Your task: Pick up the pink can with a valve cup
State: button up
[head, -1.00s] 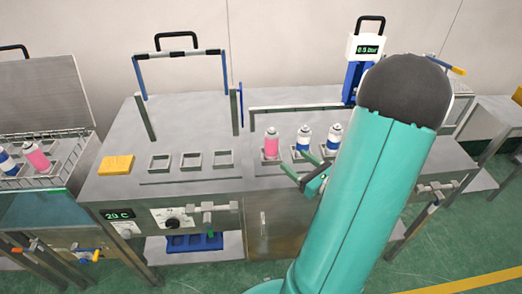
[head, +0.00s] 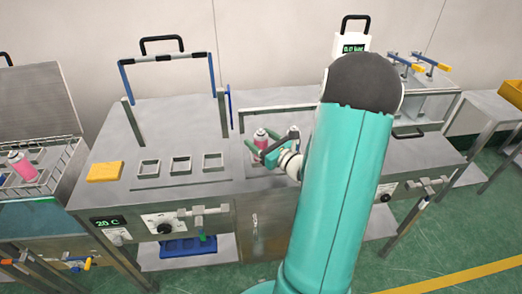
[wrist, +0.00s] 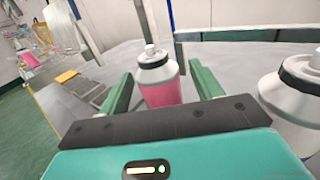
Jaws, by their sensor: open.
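The pink can (head: 261,138) stands upright in the right-hand row of holders, with a white shoulder and a valve cup on top. My gripper (head: 266,146) is open around it, partly covering it in the head view. In the wrist view the pink can (wrist: 160,92) stands between the two green fingers of my gripper (wrist: 160,78), with a visible gap at least on the right side. Its lower part is hidden behind the gripper's dark palm edge.
A white can with a dark band (wrist: 295,95) stands close to the right finger in the wrist view. Three empty square holders (head: 180,166) and a yellow block (head: 105,171) lie left on the bench. Another pink can (head: 22,166) lies tilted in the wire basket (head: 70,165).

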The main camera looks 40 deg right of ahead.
aim_at(262, 130)
jog(key=c, duration=1.2)
jog(key=shift+c, duration=0.2)
jog(key=shift+r, duration=0.45)
jog(key=r, duration=0.3)
jog(key=shift+s, duration=0.3)
jog(key=s+r, duration=0.9)
jog(key=s, duration=0.4)
jog(key=shift+s+a, duration=0.2)
jog(key=shift+a, duration=0.05)
